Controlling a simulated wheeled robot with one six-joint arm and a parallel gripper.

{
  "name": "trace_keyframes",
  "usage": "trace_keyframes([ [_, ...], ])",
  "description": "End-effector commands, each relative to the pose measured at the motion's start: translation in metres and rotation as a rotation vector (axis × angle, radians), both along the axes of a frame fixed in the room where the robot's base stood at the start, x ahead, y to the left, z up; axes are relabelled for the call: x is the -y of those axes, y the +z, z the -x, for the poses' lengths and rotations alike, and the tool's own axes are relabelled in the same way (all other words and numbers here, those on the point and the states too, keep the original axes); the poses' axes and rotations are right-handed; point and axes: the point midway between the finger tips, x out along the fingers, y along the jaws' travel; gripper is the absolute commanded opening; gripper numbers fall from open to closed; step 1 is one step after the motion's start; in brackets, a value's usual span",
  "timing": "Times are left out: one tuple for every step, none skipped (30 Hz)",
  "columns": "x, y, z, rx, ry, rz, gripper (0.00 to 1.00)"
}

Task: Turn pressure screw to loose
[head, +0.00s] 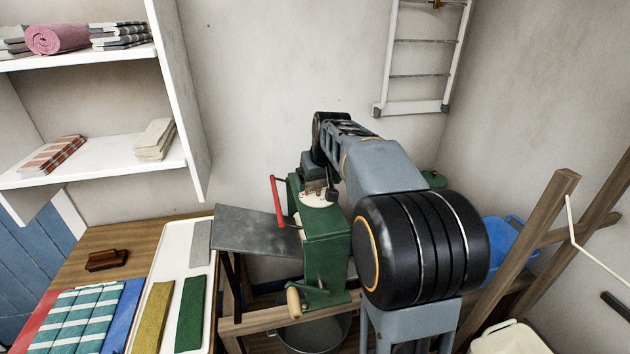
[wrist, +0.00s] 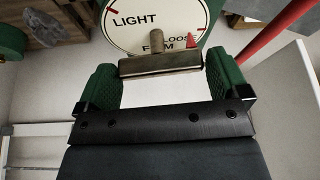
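The pressure screw has a dark T-bar (wrist: 160,64) on a short post above a round white dial (wrist: 135,30). The dial reads "LIGHT", "LOOSE" and "FIRM", the last two partly hidden. A small red pointer (wrist: 191,43) lies beside "LOOSE" and "FIRM"; which mark it meets is unclear. The dial also shows in the head view (head: 318,199), on top of the green wringer (head: 325,245). My gripper (wrist: 162,68) is over the dial, its green-padded fingers wide apart, one at each end of the T-bar. Whether they touch it I cannot tell.
A red lever (head: 278,202) stands left of the dial, and a wooden-handled crank (head: 293,302) is at the wringer's front. A grey sloping board (head: 255,230) lies left. A wooden frame (head: 535,240) and blue tub (head: 500,245) are at right. A metal bucket (head: 315,335) sits below.

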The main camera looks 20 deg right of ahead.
Motion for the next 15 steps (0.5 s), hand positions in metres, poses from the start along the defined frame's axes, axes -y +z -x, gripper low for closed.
trace_keyframes([
  [0.0000, 0.0001, 0.0000, 0.000, 0.000, 0.000, 0.89],
  [0.0000, 0.0001, 0.0000, 0.000, 0.000, 0.000, 0.86],
  [0.0000, 0.0001, 0.0000, 0.000, 0.000, 0.000, 0.82],
  [0.0000, 0.0002, 0.0001, 0.000, 0.000, 0.000, 0.79],
  [-0.0001, 0.0002, 0.0001, 0.000, 0.000, 0.000, 0.76],
  [-0.0001, 0.0002, 0.0001, 0.000, 0.000, 0.000, 0.72],
  [-0.0001, 0.0002, 0.0001, 0.000, 0.000, 0.000, 0.69],
  [-0.0001, 0.0002, 0.0001, 0.000, 0.000, 0.000, 0.67],
  [-0.0001, 0.0002, 0.0001, 0.000, 0.000, 0.000, 0.63],
  [-0.0001, 0.0002, 0.0001, 0.000, 0.000, 0.000, 0.61],
  [-0.0002, 0.0003, 0.0001, 0.000, -0.001, 0.000, 0.61],
  [-0.0004, 0.0004, 0.0000, -0.001, -0.011, 0.000, 0.61],
  [-0.0007, 0.0005, 0.0000, -0.001, -0.024, -0.001, 0.61],
  [-0.0010, 0.0005, -0.0001, -0.001, -0.041, -0.001, 0.61],
  [-0.0010, 0.0006, 0.0000, -0.002, -0.066, 0.000, 0.61],
])
